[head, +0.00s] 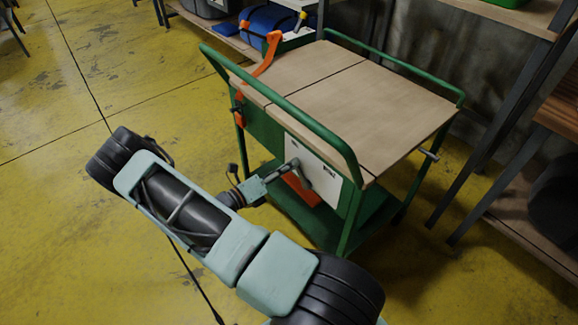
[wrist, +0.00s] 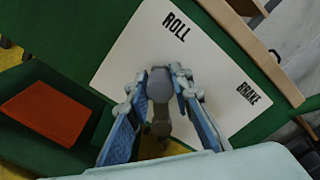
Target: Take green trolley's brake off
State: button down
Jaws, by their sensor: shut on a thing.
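The green trolley (head: 315,128) stands ahead of me with a wooden top. A white panel (head: 320,172) on its side carries the words ROLL and BRAKE, and it fills the middle of the wrist view (wrist: 120,62). A grey brake lever (wrist: 160,84) with a rounded knob stands out from the panel. My gripper (head: 291,169) is shut on this knob, with one finger on each side of it in the wrist view. The lever appears to point towards ROLL, with BRAKE off to the right. Its lower end is partly hidden between my fingers.
An orange box (head: 300,190) lies on the trolley's lower shelf, close to my gripper. An orange clamp (head: 267,52) sits at the trolley's far left edge. Shelving (head: 500,110) stands close on the right. The yellow floor (head: 50,220) on the left is clear.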

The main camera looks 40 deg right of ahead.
jog(key=c, duration=1.7)
grip_release()
jog(key=a, duration=0.8)
jog(key=s+a, duration=0.1)
jog(key=a, duration=0.3)
